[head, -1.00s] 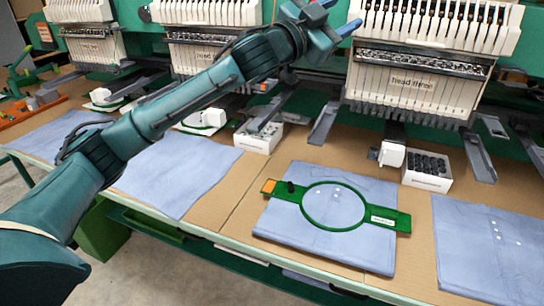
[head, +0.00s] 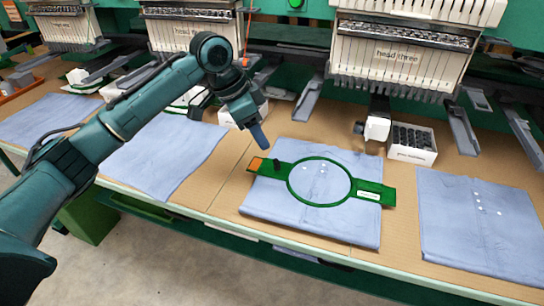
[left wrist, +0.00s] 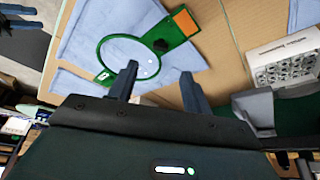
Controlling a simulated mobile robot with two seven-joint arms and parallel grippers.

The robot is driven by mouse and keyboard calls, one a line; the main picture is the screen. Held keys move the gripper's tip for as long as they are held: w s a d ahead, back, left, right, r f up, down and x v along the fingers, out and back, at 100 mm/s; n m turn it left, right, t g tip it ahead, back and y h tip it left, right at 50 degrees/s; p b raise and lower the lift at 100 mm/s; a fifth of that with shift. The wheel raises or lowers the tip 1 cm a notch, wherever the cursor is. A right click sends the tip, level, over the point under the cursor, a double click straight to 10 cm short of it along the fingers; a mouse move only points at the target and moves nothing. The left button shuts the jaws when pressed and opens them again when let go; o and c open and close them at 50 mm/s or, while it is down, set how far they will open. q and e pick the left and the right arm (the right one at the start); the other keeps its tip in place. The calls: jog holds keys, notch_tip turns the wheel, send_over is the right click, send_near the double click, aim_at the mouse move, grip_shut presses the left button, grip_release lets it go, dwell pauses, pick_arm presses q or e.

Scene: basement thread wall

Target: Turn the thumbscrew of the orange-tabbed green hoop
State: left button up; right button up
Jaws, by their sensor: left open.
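The green hoop (head: 354,184) lies flat on a folded blue cloth (head: 300,222) on the table. Its orange tab (head: 256,164) is at its left end in the head view. The dark thumbscrew (head: 277,162) stands up beside that tab. In the left wrist view the hoop (left wrist: 103,53), the orange tab (left wrist: 186,21) and the black thumbscrew (left wrist: 161,45) show beyond the fingers. My left gripper (head: 264,143) points down just behind and above the tab end, apart from it. It is open and empty; both fingers show in the left wrist view (left wrist: 158,84). My right gripper is out of view.
The embroidery machine head marked three (head: 396,57) stands behind the hoop. A white box of dark spools (head: 412,143) sits behind and to the right. Other folded blue cloths lie left (head: 165,158) and right (head: 478,225). Bare table shows between the cloths.

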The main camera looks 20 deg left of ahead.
aim_at(276, 162)
pick_arm(q)
jog(key=x, duration=0.9)
jog(key=shift+w+d+f, duration=0.1)
jog(key=shift+w+f, duration=0.05)
jog(key=shift+f, duration=0.15)
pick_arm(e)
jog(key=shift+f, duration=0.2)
pick_arm(q)
jog(key=shift+c, duration=0.2)
